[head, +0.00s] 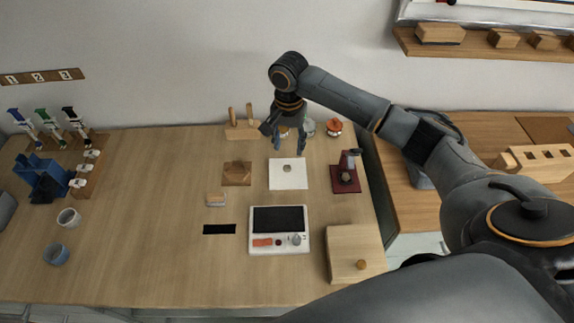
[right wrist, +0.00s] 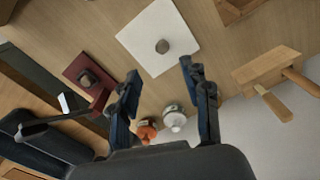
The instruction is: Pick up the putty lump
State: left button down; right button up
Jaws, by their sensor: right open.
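A small grey-brown lump, which looks like the putty lump (head: 287,168), rests on a white square sheet (head: 290,182) at the back of the table. In the right wrist view the lump (right wrist: 162,46) sits on the white sheet (right wrist: 145,32), beyond the fingertips. My right gripper (head: 284,140) is open and empty, above the table and behind the lump in the head view. In the right wrist view its fingers (right wrist: 159,72) stand apart with nothing between the tips. My left gripper is not in view.
Right of the sheet, a dark red base (head: 346,186) bears a small stand and a brownish lump. A wooden tool holder (head: 242,131) and small jars (head: 333,127) stand behind. A white device (head: 279,243) and wooden box (head: 355,252) are nearer.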

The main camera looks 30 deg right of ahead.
aim_at(287, 166)
notch_tip(287, 166, down, 3)
jog(key=shift+w+d+f, duration=0.1)
jog(key=shift+w+f, duration=0.05)
jog(key=shift+f, duration=0.45)
notch_tip(287, 166, down, 4)
jog(key=shift+f+p, duration=0.1)
jog(key=shift+p, duration=0.5)
jog(key=shift+w+f, duration=0.1)
jog(key=shift+f, duration=0.15)
jog(key=shift+c, duration=0.9)
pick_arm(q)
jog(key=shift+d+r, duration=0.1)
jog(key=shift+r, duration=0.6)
pick_arm(e)
jog(key=c, duration=0.7)
